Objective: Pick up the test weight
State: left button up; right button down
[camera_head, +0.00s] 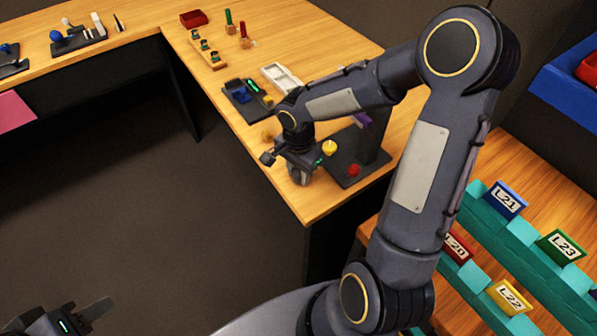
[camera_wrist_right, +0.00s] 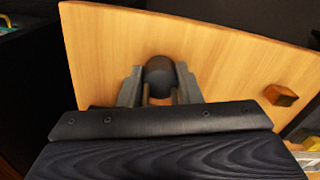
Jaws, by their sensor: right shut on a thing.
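The test weight appears as a dark, round-topped piece (camera_wrist_right: 159,70) between the fingers of my right gripper (camera_wrist_right: 158,88) in the right wrist view. The gripper is shut on it, with one finger on each side. The weight's lower part is hidden, and I cannot tell if it touches the table. In the head view my right gripper (camera_head: 300,172) is over the near edge of the wooden table (camera_head: 318,205). My left gripper (camera_head: 88,312) is at the bottom left corner, away from everything; its jaw opening does not show clearly.
A dark stand with a yellow knob (camera_head: 329,147) and a red knob (camera_head: 353,170) is right beside my right gripper. A dark panel (camera_head: 247,100) and a white tray (camera_head: 283,77) lie behind. A small wooden block (camera_wrist_right: 280,95) is to the right in the wrist view.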

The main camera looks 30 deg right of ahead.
jog(key=shift+r, duration=0.35)
notch_tip(320, 180, up, 2)
jog(key=shift+w+r, duration=0.1)
jog(key=shift+r, duration=0.1)
jog(key=s+a+r, duration=0.7)
jog(key=s+r, duration=0.2)
jog(key=s, duration=0.3)
jog(key=shift+a+r+b, duration=0.15)
jog(key=shift+r+b, duration=0.2)
jog(key=shift+b, duration=0.05)
